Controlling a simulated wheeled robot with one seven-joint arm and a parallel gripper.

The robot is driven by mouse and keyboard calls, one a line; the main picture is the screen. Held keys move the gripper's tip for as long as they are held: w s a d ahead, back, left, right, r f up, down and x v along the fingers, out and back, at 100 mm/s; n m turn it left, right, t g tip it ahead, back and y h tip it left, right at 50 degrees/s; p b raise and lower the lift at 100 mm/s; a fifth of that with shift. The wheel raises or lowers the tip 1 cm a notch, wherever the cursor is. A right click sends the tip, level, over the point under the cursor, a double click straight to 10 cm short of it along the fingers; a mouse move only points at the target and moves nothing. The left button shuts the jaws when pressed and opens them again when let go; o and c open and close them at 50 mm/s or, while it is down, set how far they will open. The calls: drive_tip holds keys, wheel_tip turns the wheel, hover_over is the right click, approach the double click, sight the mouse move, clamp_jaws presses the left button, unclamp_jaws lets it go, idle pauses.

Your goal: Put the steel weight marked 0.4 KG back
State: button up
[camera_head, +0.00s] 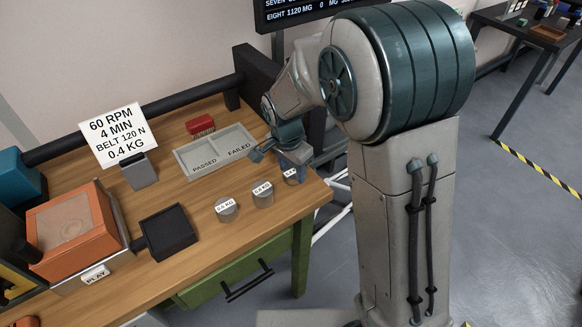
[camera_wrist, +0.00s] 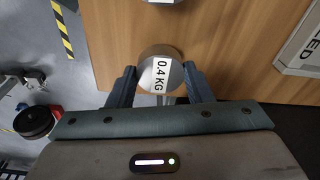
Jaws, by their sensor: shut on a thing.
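The steel weight marked 0.4 KG (camera_wrist: 150,53) is a short round cylinder with a white label, held between the two fingers of my gripper (camera_wrist: 160,84) in the wrist view. In the head view my gripper (camera_head: 283,163) is at the right end of the wooden bench, and the held weight (camera_head: 291,178) shows partly below it. I cannot tell whether its base touches the bench top. Two similar labelled weights stand in a row to its left, the middle one (camera_head: 263,195) and the left one (camera_head: 226,209).
A grey tray (camera_head: 184,163) marked PASSED and FAILED lies behind the weights, with a red brush (camera_head: 201,124) beyond it. A black box (camera_head: 168,232), a sign (camera_head: 113,136) reading 0.4 KG and an orange machine (camera_head: 75,232) stand left. The bench's front right edge is close to the weights.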

drive_tip(key=shift+f+b, duration=0.55)
drive_tip(key=shift+f, duration=0.15)
drive_tip(key=o, duration=1.4)
drive_tip(key=shift+o, duration=0.2)
wheel_tip(320, 180, up, 14)
drive_tip(key=s+a, duration=0.1)
drive_tip(key=shift+f, duration=0.15)
drive_tip(key=shift+s+a, duration=0.1)
drive_tip(key=s+d+n+t+y+p, duration=0.1)
drive_tip(key=s+d+n+p, duration=0.1)
drive_tip(key=s+d+n, duration=0.6)
drive_tip(key=s+d, duration=0.7)
drive_tip(key=s, duration=0.1)
drive_tip(key=shift+s+r+t, duration=0.35)
drive_tip(key=shift+t, duration=0.05)
